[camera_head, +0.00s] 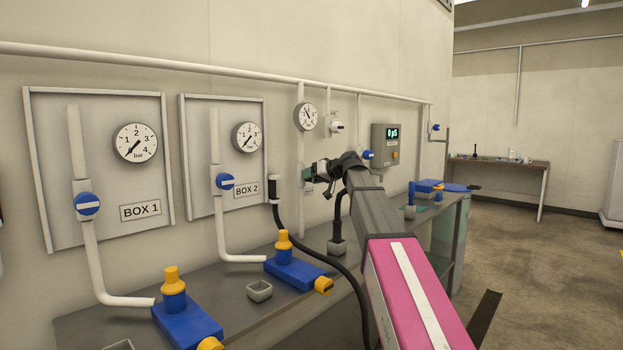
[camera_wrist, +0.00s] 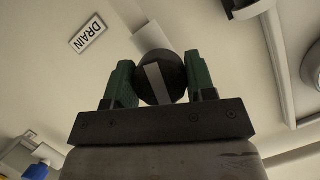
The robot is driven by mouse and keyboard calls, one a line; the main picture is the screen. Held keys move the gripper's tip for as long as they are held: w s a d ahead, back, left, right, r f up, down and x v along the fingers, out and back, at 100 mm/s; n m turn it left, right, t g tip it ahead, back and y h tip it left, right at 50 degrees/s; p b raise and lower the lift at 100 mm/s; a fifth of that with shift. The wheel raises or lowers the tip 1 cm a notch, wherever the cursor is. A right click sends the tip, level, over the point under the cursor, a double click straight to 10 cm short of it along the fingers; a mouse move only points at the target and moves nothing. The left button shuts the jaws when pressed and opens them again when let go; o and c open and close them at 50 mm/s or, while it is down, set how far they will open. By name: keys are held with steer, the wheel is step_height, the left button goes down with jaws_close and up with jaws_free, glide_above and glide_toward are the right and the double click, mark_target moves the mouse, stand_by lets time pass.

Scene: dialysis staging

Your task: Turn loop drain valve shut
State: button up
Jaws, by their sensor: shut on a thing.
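The loop drain valve's round black knob (camera_wrist: 160,78) has a pale stripe across its face. In the wrist view the stripe tilts a little from upright. A wall label reading DRAIN (camera_wrist: 88,33) is at its upper left. My gripper (camera_wrist: 159,68) is shut on the knob, with one green finger on each side. In the head view my gripper (camera_head: 312,176) is against the wall by a vertical pipe (camera_head: 301,150), right of the BOX 2 panel. There my own arm and gripper mostly hide the knob.
BOX 1 panel (camera_head: 60,130) and BOX 2 panel (camera_head: 192,130) carry gauges and blue round valves. Blue units with yellow caps (camera_head: 295,268) stand on the grey bench (camera_head: 300,325). A black hose (camera_head: 330,256) hangs near my arm. A control box (camera_head: 384,155) is further right. Open floor lies right.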

steer(key=m+g+y, duration=0.1)
steer(key=m+y, duration=0.2)
steer(key=m, duration=0.2)
steer(key=m+y, duration=0.1)
steer(key=m, duration=0.2)
steer(key=shift+m+y, duration=0.9)
steer(key=shift+m, duration=1)
steer(key=o, duration=0.9)
steer(key=shift+d, duration=0.15)
steer(key=v, duration=1)
steer(key=shift+s+d+f, duration=0.15)
steer(key=shift+s+d, duration=0.05)
steer(key=shift+d, duration=0.05)
